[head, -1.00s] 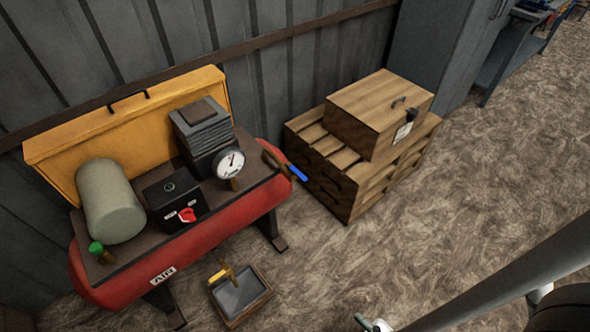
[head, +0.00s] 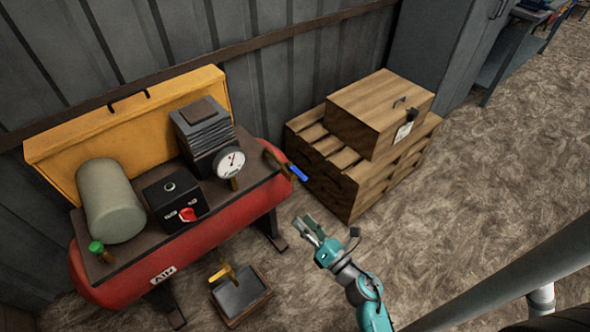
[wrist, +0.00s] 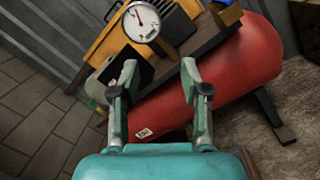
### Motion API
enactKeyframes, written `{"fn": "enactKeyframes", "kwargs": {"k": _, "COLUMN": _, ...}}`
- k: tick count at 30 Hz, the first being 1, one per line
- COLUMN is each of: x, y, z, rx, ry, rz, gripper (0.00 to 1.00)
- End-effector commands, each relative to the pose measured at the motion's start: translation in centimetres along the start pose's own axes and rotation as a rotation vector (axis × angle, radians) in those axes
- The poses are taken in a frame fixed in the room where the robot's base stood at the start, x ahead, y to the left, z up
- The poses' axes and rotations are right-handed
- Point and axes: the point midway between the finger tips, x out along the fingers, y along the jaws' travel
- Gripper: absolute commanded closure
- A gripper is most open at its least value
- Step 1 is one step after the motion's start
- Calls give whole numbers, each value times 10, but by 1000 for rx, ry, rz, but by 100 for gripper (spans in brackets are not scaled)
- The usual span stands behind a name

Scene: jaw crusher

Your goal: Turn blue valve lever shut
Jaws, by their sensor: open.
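The blue valve lever (head: 298,172) sticks out from a brass valve at the right end of the red air compressor (head: 225,230). In the wrist view a bit of blue at the top edge (wrist: 222,2) appears to be the lever, mostly cut off. My gripper (head: 308,224) is open and empty, below the lever and to the right of the tank's end, apart from both. In the wrist view the two fingers (wrist: 158,74) are spread, with the red tank (wrist: 235,75) and the gauge beyond them.
The compressor carries a pressure gauge (head: 230,164), a black box with a red switch (head: 187,215) and a grey cylinder (head: 110,200). Wooden crates (head: 350,180) stand right of the lever.

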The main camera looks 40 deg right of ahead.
Motion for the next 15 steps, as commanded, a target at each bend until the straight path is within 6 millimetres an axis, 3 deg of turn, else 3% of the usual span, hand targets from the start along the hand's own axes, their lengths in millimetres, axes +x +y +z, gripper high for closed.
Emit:
{"fn": "enactKeyframes", "kwargs": {"k": 3, "x": 32, "y": -36, "z": 20, "rx": -267, "ry": 23, "rz": -12, "gripper": 54}}
{"fn": "enactKeyframes", "kwargs": {"k": 7, "x": 55, "y": -70, "z": 38, "rx": -507, "ry": 64, "rz": -26, "gripper": 54}}
{"fn": "enactKeyframes", "kwargs": {"k": 11, "x": 67, "y": -92, "z": 50, "rx": -657, "ry": 97, "rz": -37, "gripper": 54}}
{"fn": "enactKeyframes", "kwargs": {"k": 15, "x": 73, "y": -101, "z": 55, "rx": -719, "ry": 113, "rz": -41, "gripper": 54}}
